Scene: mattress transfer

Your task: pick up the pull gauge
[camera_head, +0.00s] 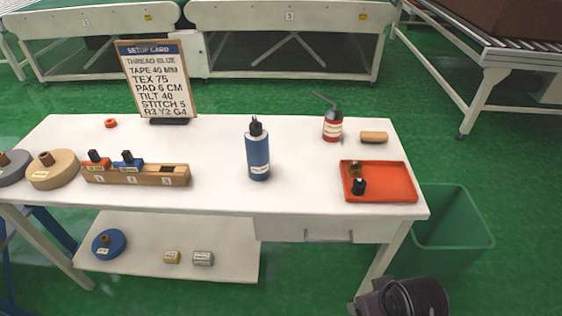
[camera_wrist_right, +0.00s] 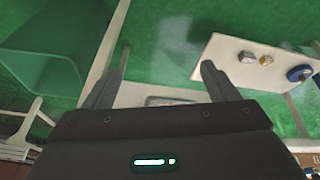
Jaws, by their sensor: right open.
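A blue cylinder with a black hook-like top and a small white label (camera_head: 258,155) stands upright on the white table, right of its middle. It looks like the pull gauge, though I cannot read its label. My right gripper (camera_wrist_right: 165,75) is open and empty in the right wrist view, its fingers wide apart. Part of my right arm shows at the lower right of the head view, in front of the table and below its top, well away from the blue cylinder. The cylinder is not seen in the right wrist view. My left gripper is not in view.
On the table (camera_head: 220,140) stand a setup card (camera_head: 157,80), a wooden rack (camera_head: 140,174), spools, a red oil can (camera_head: 333,125) and an orange tray (camera_head: 402,198). A drawer handle (camera_head: 328,236) and green bin (camera_head: 455,215) are near my right arm. The lower shelf (camera_head: 225,235) holds small blocks.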

